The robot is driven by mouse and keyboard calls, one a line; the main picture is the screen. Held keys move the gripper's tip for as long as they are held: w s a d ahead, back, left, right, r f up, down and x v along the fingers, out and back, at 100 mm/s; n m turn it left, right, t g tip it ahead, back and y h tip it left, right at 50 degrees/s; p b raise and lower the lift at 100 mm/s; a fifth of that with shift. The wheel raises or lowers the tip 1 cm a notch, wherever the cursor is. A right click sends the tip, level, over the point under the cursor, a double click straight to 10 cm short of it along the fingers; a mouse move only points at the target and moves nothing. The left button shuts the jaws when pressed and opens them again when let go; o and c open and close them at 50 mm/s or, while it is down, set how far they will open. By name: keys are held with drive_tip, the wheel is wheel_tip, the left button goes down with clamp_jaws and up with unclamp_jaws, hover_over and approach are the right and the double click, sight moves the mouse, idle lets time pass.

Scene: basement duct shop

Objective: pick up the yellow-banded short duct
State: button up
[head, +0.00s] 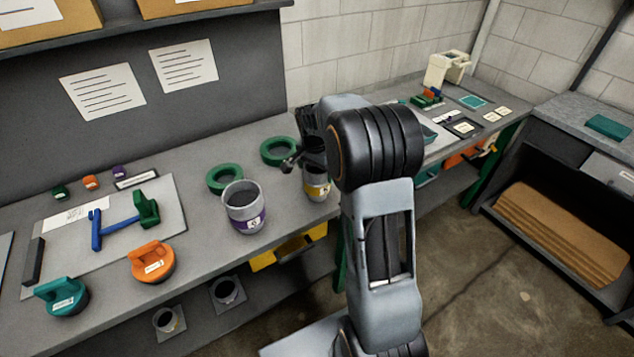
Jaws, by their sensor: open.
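The yellow-banded short duct (317,189) stands upright near the front edge of the workbench, a grey cylinder with a yellow band and a small label. My arm and gripper cover its upper part and rim. My gripper (299,160) is open, just above and at the left of the duct's top. Its far finger is hidden behind my arm, and I cannot tell whether it touches the duct. A similar duct with a purple band (246,208) stands to the left, its open top in view.
Two green rings (224,178) lie behind the ducts. An orange handled piece (151,262) and a teal one (61,296) sit near the front edge. A board (160,205) holds blue and green parts.

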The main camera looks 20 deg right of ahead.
drive_tip(key=shift+d+f, duration=0.15)
drive_tip(key=shift+f, duration=1)
drive_tip(key=shift+c, duration=0.2)
drive_tip(key=c, duration=0.8)
drive_tip(key=shift+w, duration=0.1)
drive_tip(key=shift+c, duration=0.2)
drive_tip(key=shift+r, duration=0.1)
